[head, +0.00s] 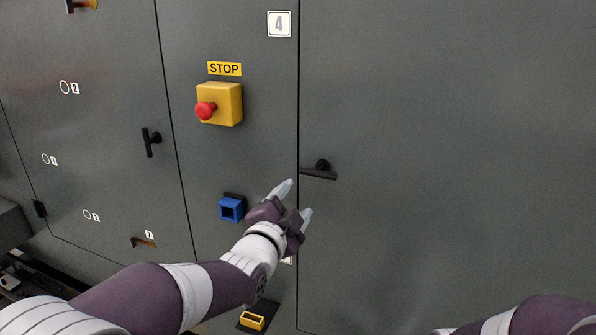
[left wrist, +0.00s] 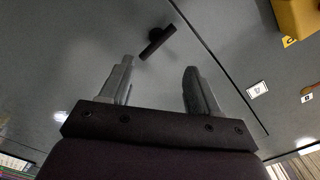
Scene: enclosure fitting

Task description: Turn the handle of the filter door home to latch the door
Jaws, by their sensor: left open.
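A black door handle (head: 320,172) sits at the left edge of the large grey door (head: 450,150) in the head view. Its lever lies nearly horizontal, tilted slightly. No label naming the filter door is readable. My left gripper (head: 294,203) is open and empty, just below and left of this handle and apart from it. In the left wrist view the handle (left wrist: 157,43) shows beyond the gap between the open fingers (left wrist: 159,66). The door looks flush with the panel beside it. My right gripper is out of view.
A yellow stop box with a red button (head: 218,104) and a blue socket-like holder (head: 231,208) stick out left of the gripper. Another black handle (head: 151,141), upright, is on the left door. A yellow holder (head: 252,320) is low down. The large door's face is clear.

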